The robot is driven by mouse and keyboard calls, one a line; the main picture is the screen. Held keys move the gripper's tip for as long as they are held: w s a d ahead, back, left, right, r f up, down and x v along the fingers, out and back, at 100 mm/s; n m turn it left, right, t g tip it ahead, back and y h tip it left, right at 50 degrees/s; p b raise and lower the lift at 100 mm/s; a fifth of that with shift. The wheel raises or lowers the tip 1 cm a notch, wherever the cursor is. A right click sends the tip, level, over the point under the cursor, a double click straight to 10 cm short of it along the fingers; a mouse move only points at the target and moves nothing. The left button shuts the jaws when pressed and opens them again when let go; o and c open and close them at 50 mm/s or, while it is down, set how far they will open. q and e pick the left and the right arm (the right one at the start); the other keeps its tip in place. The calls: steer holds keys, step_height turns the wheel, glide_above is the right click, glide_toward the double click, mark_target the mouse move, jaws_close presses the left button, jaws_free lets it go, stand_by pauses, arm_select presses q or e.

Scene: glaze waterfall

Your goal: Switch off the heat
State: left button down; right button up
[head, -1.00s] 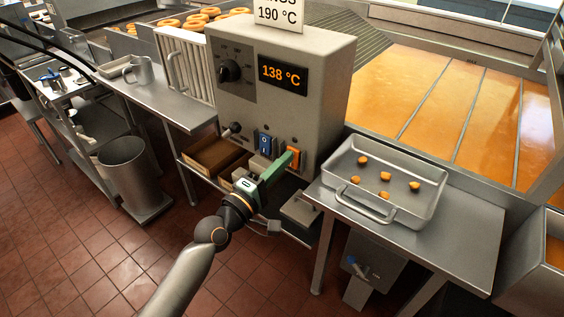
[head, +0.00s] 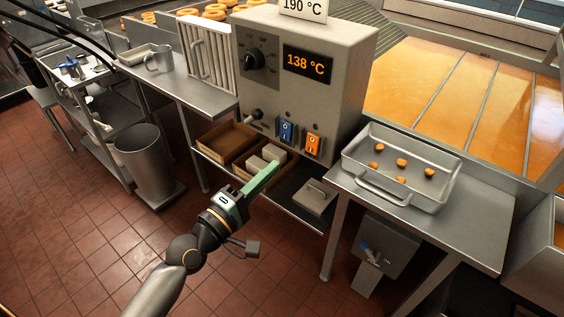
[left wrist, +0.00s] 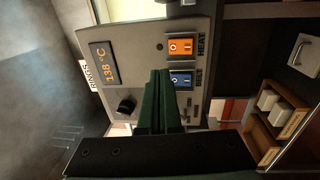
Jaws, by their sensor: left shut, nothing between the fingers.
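The grey control box (head: 350,95) carries an orange rocker switch (head: 313,145) and, left of it, a blue rocker switch (head: 286,131). In the left wrist view the orange switch (left wrist: 182,47) is labelled HEAT and the blue switch (left wrist: 180,79) BELT. I cannot tell which way the orange rocker is tipped. The display (head: 307,64) reads 138 °C. My left gripper (head: 273,168), with green fingers, is shut and empty, below and apart from the switches. In the left wrist view its fingers (left wrist: 161,75) point towards the box. My right gripper is not in view.
A black knob (head: 255,60) and a small lever (head: 255,115) sit on the box front. Below is a shelf with brown boxes (head: 226,140). A metal tray with dough pieces (head: 437,198) stands on the right table. A bin (head: 147,165) stands left. The floor in front is clear.

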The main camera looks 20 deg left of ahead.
arm_select(q)
steer(key=shift+s+a+r, duration=0.15)
steer(key=shift+s+a, duration=0.15)
steer(key=shift+s, duration=0.5)
steer(key=s+f+m+g+y+p, duration=0.1)
steer(key=s+f+m+g, duration=0.2)
steer(key=s+f+m, duration=0.2)
steer(key=s+d+f+m+g+y+p, duration=0.1)
steer(key=s+f+m, duration=0.4)
steer(key=f, duration=0.7)
steer(key=s+f+m+g+y+p, duration=0.2)
steer(key=s+f+m+g, duration=0.3)
steer(key=f, duration=0.3)
steer(key=shift+s+d+f+m, duration=0.2)
steer(key=shift+s+f+m, duration=0.25)
steer(key=shift+s, duration=0.45)
steer(key=shift+r, duration=0.1)
